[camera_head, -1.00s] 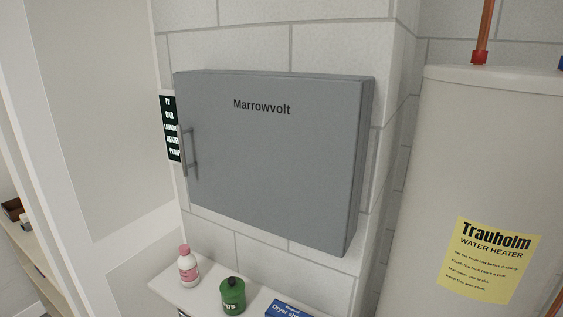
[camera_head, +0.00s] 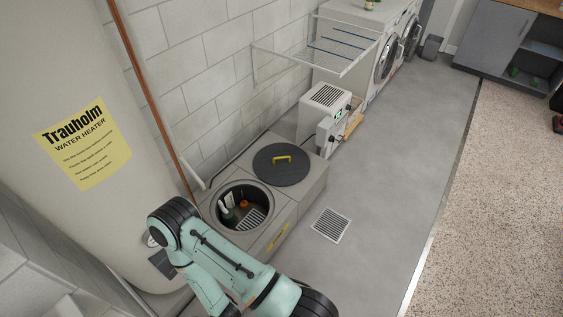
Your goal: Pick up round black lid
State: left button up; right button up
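The round black lid (camera_head: 281,171) lies flat on the grey block top, just beyond an open round pit (camera_head: 240,206). It has a yellow handle (camera_head: 283,158) on top. An arm of mine shows at the bottom of the view, near the front of the pit and apart from the lid. No gripper fingers can be made out on it, and I cannot tell which arm it is.
Inside the pit are an orange-topped item (camera_head: 244,204) and a grate. The water heater (camera_head: 75,130) stands at left beside a copper pipe. A white dehumidifier-like unit (camera_head: 325,108), drying rack (camera_head: 318,50) and washers stand beyond. Floor right of the drain (camera_head: 330,225) is clear.

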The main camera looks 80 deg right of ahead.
aim_at(282, 164)
jog(key=z, duration=2.8)
jog(key=u, duration=0.5)
jog(key=i+l+u, duration=0.1)
jog(key=u, duration=0.4)
jog(key=l+u, duration=0.15)
jog(key=u, duration=0.35)
jog(key=l+u, duration=0.1)
jog(key=u, duration=0.4)
jog(key=l+u, duration=0.4)
jog(key=k+l+u, duration=0.1)
jog(key=l+u, duration=0.35)
jog(key=l, duration=0.15)
jog(key=k+l+u, duration=0.2)
jog(key=l, duration=0.15)
jog(key=l+u, duration=0.15)
jog(key=l, duration=0.15)
jog(key=k+l+u, duration=0.2)
jog(key=k+l, duration=0.3)
jog(key=l, duration=0.2)
jog(key=k+l+u, duration=0.1)
jog(key=k+l, duration=0.15)
jog(key=l, duration=0.25)
jog(key=k+l, duration=0.3)
jog(key=l, duration=0.2)
jog(key=k+l+u, duration=0.1)
jog(key=k+l, duration=0.2)
jog(key=l, duration=0.15)
